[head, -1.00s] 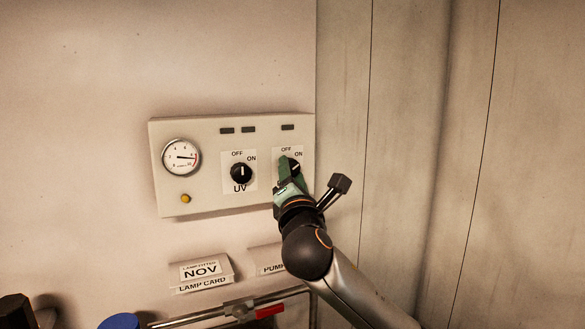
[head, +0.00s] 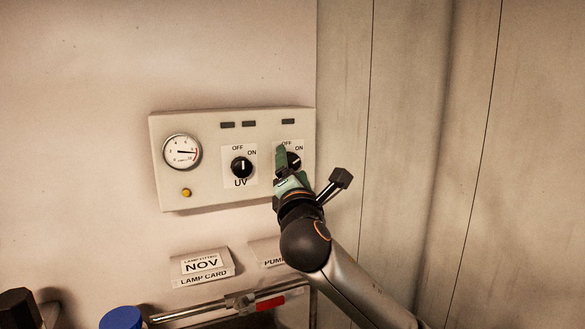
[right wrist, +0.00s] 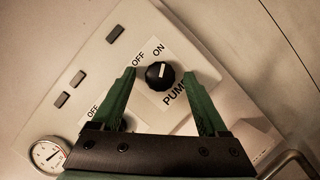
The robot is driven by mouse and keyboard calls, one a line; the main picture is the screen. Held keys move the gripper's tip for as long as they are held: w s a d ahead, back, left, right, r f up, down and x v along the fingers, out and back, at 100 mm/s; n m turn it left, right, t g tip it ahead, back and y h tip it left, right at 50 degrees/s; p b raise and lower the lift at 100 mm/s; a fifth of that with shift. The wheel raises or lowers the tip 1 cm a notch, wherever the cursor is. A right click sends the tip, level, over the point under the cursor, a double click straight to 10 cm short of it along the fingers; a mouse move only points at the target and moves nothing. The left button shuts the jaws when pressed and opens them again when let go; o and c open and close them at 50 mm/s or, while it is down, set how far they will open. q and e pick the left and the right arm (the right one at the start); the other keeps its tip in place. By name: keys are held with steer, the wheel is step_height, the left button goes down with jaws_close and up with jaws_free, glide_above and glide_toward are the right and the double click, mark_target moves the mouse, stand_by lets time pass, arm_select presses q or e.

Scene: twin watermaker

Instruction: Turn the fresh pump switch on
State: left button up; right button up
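The pump switch is a black round knob (head: 294,160) with a white mark, on the right of the wall panel (head: 205,127). It also shows in the right wrist view (right wrist: 160,76), above its PUMP label. Its white mark points toward ON. My right gripper (head: 287,163) has green fingers and is in front of the knob. In the right wrist view its fingers (right wrist: 160,80) are spread wide, one on each side of the knob, with gaps between. They hold nothing. The left gripper is not in view.
The UV knob (head: 242,167) beside it has its mark toward OFF. A gauge (head: 182,152), a yellow button (head: 186,193) and dark indicators sit on the panel. Below are a LAMP CARD holder (head: 204,267), a pipe with a red handle (head: 271,302) and a blue cap (head: 121,318).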

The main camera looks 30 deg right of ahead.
steer(key=shift+s+a, duration=0.1)
steer(key=b+v, duration=0.2)
steer(key=v, duration=1)
steer(key=shift+s, duration=0.15)
